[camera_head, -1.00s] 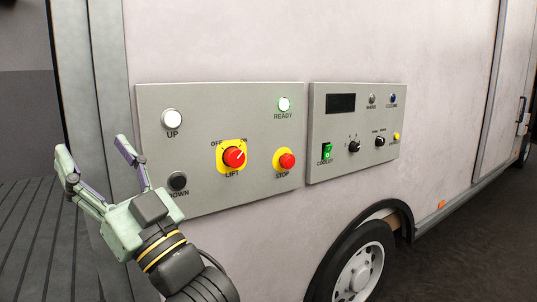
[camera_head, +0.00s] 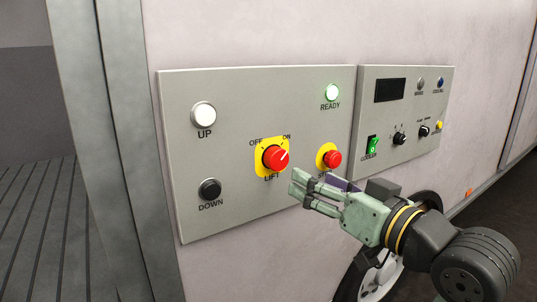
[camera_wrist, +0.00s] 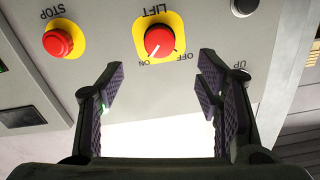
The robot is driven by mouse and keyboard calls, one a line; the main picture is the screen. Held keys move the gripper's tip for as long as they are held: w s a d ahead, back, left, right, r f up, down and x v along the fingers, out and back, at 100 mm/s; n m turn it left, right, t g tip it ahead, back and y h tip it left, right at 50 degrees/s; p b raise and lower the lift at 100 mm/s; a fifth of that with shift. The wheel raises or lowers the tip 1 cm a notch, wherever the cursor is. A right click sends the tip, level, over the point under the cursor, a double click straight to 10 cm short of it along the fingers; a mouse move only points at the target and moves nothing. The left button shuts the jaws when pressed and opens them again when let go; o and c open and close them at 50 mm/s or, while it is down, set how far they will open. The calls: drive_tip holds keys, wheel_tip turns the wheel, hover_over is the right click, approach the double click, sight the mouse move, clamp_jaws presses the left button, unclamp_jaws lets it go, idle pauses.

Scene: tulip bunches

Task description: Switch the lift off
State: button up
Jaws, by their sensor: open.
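The lift switch (camera_head: 275,158) is a red rotary knob on a yellow plate, with OFF at its upper left and ON at its upper right. Its white pointer line points towards ON. In the wrist view the knob (camera_wrist: 160,41) appears upside down, beyond and between my fingers, with the line towards ON. My gripper (camera_head: 299,188) is open and empty, in front of the panel to the lower right of the knob. In the wrist view the gripper's fingers (camera_wrist: 160,82) are wide apart and do not touch the knob.
A cooler panel (camera_head: 405,110) is at right.

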sight(280, 161)
drive_tip(key=p+x, duration=0.3)
drive_tip(key=x, duration=0.7)
drive_tip(key=shift+w+a, duration=0.15)
drive_tip(key=shift+w, duration=0.1)
drive_tip(key=shift+c, duration=0.3)
drive_tip(key=c, duration=1.1)
